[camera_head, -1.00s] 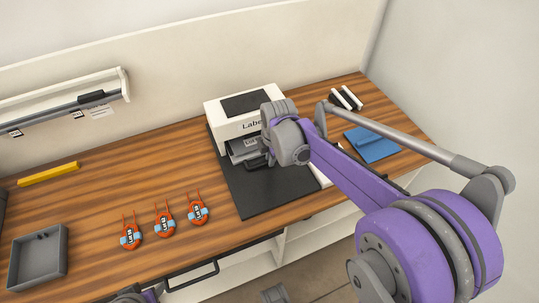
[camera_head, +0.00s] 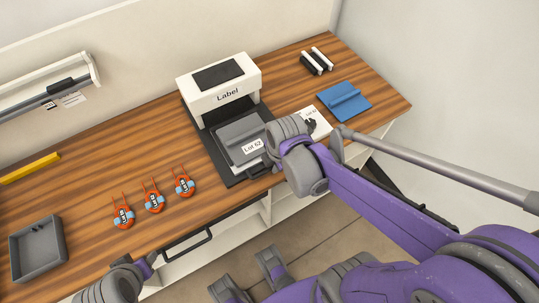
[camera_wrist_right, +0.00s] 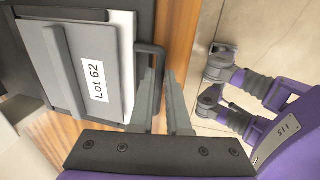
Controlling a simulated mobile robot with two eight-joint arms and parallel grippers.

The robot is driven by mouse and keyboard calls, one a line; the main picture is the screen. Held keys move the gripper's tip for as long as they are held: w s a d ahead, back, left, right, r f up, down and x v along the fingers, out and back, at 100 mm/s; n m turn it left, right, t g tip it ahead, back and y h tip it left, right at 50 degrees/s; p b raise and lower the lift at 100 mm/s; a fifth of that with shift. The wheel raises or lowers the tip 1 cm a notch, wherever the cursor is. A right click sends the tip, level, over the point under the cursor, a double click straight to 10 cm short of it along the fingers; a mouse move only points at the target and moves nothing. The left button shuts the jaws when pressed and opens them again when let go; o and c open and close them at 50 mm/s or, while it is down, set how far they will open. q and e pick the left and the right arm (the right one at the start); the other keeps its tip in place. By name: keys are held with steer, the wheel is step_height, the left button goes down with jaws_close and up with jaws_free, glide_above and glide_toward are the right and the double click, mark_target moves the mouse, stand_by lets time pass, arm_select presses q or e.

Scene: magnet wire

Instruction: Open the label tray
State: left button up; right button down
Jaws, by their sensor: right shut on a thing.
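The white label printer (camera_head: 218,88), marked "Label", stands at the back of the bench. Its grey label tray (camera_head: 240,133), with a "Lot 62" card at the front, sticks well out of the printer towards the bench edge. In the right wrist view the tray (camera_wrist_right: 95,35) fills the upper left, with its dark bar handle (camera_wrist_right: 150,49) on the right side. My right gripper (camera_wrist_right: 158,76) is shut on this handle; in the head view its fingers are mostly hidden by the wrist. My left gripper's wrist (camera_head: 115,284) shows at the lower left; its jaws cannot be made out.
Several orange-and-blue items with wire leads (camera_head: 154,201) lie left of the black mat. A grey bin (camera_head: 38,250) and a yellow bar (camera_head: 30,168) are farther left. A blue piece (camera_head: 344,100) and black-and-white rolls (camera_head: 317,60) lie right.

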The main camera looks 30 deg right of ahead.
stand_by(0.3)
steer(key=c, duration=0.9)
jaws_free()
steer(key=shift+s+r, duration=0.1)
steer(key=r+p, duration=0.1)
steer(key=r, duration=0.2)
steer(key=s+r+p, duration=0.1)
steer(key=r, duration=0.3)
steer(key=s+r+p, duration=0.1)
steer(key=r, duration=0.2)
steer(key=shift+r, duration=0.25)
steer(key=shift+a, duration=0.1)
steer(key=a+r+m+t+p, duration=0.1)
steer(key=m, duration=0.4)
steer(key=s+a+r+m+t+p, duration=0.1)
steer(key=a+m+p, duration=0.1)
steer(key=m, duration=0.4)
steer(key=a+r+m+t+p, duration=0.1)
steer(key=a+m+p, duration=0.1)
steer(key=m, duration=0.4)
steer(key=shift+s, duration=0.35)
